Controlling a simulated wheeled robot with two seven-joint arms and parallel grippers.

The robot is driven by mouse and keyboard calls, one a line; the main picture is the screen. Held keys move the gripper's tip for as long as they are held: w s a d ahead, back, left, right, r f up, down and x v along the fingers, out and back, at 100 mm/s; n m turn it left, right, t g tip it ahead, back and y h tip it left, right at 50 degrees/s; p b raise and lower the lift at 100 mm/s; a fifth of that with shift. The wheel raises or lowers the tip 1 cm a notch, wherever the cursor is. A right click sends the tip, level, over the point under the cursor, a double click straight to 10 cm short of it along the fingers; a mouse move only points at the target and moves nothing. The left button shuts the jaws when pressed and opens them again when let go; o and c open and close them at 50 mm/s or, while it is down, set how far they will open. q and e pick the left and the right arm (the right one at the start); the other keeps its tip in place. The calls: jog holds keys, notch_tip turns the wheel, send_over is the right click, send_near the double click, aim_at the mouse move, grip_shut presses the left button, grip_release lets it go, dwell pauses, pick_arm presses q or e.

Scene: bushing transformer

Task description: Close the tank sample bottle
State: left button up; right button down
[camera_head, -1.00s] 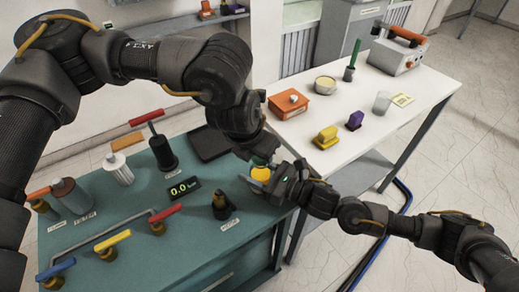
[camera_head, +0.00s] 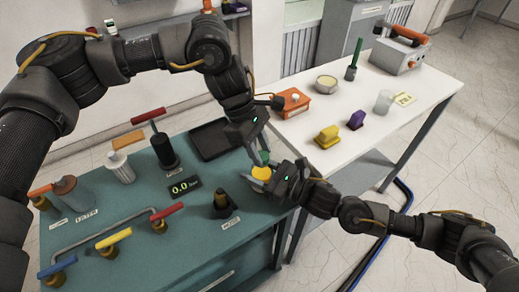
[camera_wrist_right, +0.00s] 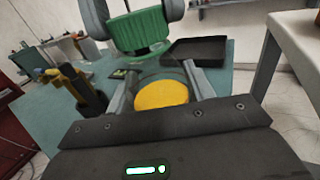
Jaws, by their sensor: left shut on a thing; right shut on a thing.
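The sample bottle (camera_head: 261,173) shows yellow contents at its open top and stands at the front right of the teal bench. My right gripper (camera_head: 266,180) is shut around it; in the right wrist view the yellow bottle mouth (camera_wrist_right: 162,94) sits between the two fingers. My left gripper (camera_head: 262,154) comes down from above, shut on a green ribbed cap (camera_wrist_right: 141,31). The cap also shows in the head view (camera_head: 264,158). It is above and just beyond the bottle mouth in the right wrist view, apart from it.
A black tray (camera_head: 212,140) lies behind the bottle on the teal bench (camera_head: 150,245). A white table (camera_head: 385,110) with several items stands right.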

pick_arm(q)
jog(key=m+g+y, duration=0.1)
jog(key=m, duration=0.3)
jog(key=shift+w+d, duration=0.15)
jog(key=m, duration=0.1)
jog(key=m+y, duration=0.1)
jog(key=m, duration=0.1)
jog(key=m+g, duration=0.1)
jog(key=shift+d+m+y, duration=0.25)
jog(key=shift+m+y, duration=0.05)
jog(key=shift+a+m, duration=0.1)
jog(key=shift+m, duration=0.3)
jog(key=o, duration=0.9)
jog(key=shift+a, duration=0.1)
jog(key=shift+r, duration=0.1)
